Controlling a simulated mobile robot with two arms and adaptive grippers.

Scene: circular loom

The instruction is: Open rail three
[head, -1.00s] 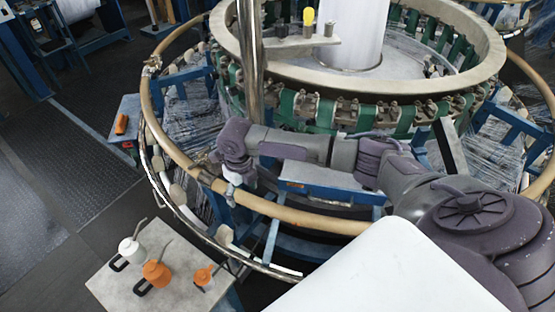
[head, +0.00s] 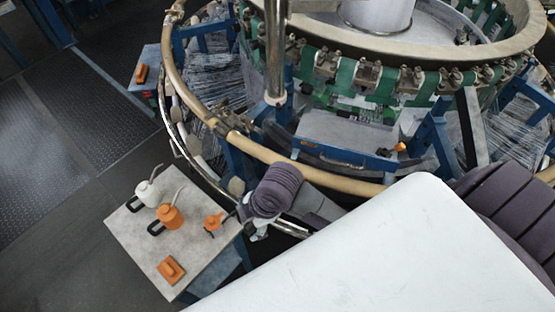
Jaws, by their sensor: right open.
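The tan tubular rail (head: 330,178) runs round the loom as a ring of sections. A joint with small fittings (head: 236,137) shows on its front left. I cannot read any number on the sections, so I cannot tell which is rail three. My right arm comes in from the right, and my right gripper (head: 256,235) is open outside the ring, between the rail and the side table. Its wrist partly covers it, and it holds nothing that I can see. My left gripper is out of view.
The loom's green-banded ring (head: 345,75) and blue frame stand inside the rail. The floor at left is clear.

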